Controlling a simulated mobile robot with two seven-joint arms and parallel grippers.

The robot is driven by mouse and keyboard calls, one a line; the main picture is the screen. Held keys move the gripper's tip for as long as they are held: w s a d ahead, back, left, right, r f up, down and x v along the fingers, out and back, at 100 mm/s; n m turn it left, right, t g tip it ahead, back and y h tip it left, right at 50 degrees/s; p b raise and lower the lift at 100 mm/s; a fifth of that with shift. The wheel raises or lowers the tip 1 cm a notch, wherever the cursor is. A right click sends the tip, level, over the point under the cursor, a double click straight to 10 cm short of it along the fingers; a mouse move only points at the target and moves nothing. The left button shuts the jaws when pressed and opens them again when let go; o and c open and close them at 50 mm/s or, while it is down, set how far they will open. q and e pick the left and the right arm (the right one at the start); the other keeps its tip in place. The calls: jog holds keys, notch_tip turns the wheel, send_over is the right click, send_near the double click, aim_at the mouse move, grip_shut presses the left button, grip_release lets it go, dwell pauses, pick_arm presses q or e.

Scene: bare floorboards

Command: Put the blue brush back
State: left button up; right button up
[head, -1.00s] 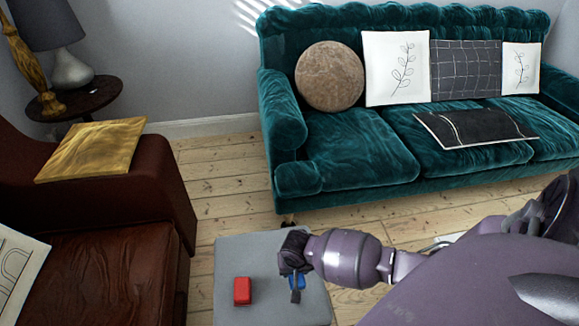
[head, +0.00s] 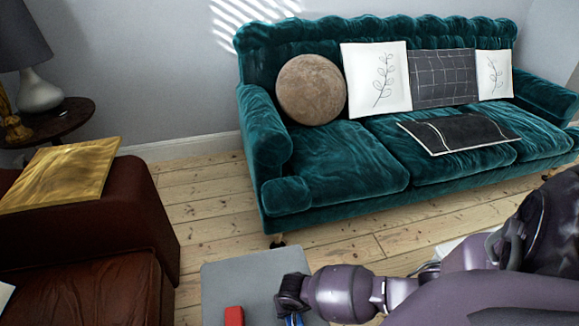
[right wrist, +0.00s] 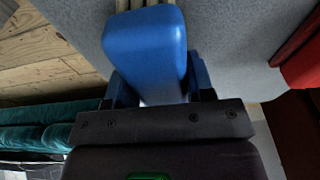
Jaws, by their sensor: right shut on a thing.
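A blue brush (right wrist: 145,50) with pale bristles at the top edge fills the middle of the right wrist view. My right gripper (right wrist: 160,85) is shut on it, one finger on each side. In the head view my right gripper (head: 292,300) is over the front part of a grey table (head: 240,285). Only a little of the blue brush (head: 293,320) shows below it, at the picture's bottom edge. I cannot tell whether the brush touches the tabletop. My left gripper is in neither view.
A red object (head: 234,316) lies on the grey table left of my right gripper; it also shows in the right wrist view (right wrist: 302,68). A teal sofa (head: 345,160) stands behind, and a brown armchair (head: 90,245) at left. Bare floorboards (head: 200,205) lie between.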

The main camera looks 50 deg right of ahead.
jog(key=shift+f, duration=0.2)
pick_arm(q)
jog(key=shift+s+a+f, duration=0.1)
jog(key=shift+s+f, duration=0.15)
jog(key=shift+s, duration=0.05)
pick_arm(e)
jog(key=o, duration=0.9)
jog(key=shift+r, duration=0.55)
notch_tip(320, 180, up, 3)
jog(key=shift+w+a+r+p, duration=0.1)
jog(key=shift+a+p, duration=0.05)
jog(key=shift+p, duration=0.7)
jog(key=r+p, duration=0.1)
jog(key=r, duration=0.1)
jog(key=r+p, duration=0.1)
jog(key=r, duration=0.1)
jog(key=s+r+p, duration=0.1)
jog(key=r, duration=0.2)
jog(key=shift+s+a, duration=0.1)
jog(key=shift+a, duration=0.2)
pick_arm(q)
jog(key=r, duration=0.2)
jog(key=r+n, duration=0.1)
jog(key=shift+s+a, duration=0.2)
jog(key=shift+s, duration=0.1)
pick_arm(e)
jog(key=shift+s+r, duration=0.3)
jog(key=shift+r, duration=0.25)
